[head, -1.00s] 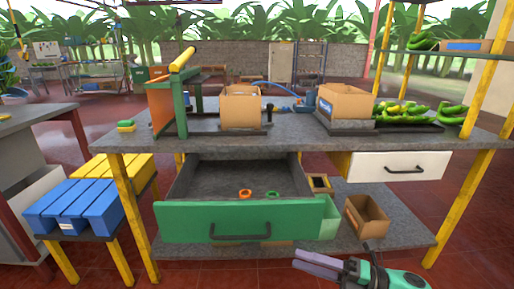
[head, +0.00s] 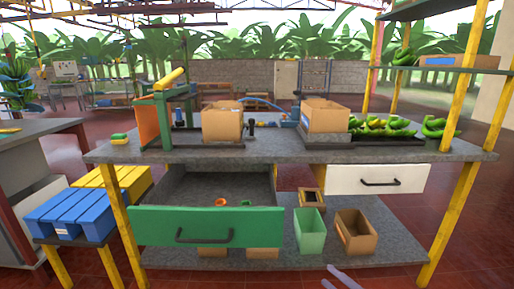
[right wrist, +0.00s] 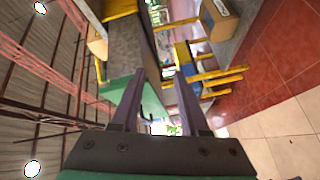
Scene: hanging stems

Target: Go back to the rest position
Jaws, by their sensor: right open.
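My right gripper (head: 340,279) shows only as grey-violet fingertips at the bottom edge of the head view, in front of the workbench's lower shelf. In the right wrist view, its two dark fingers (right wrist: 160,108) stand apart with nothing held between them. The gripper is open and empty. The rest of my right arm is out of the head view. My left gripper is in neither view.
The green-fronted drawer (head: 206,226) hangs open below the workbench top (head: 280,151), with two small rings inside. A green bin (head: 310,232) and a cardboard box (head: 356,234) stand on the lower shelf.

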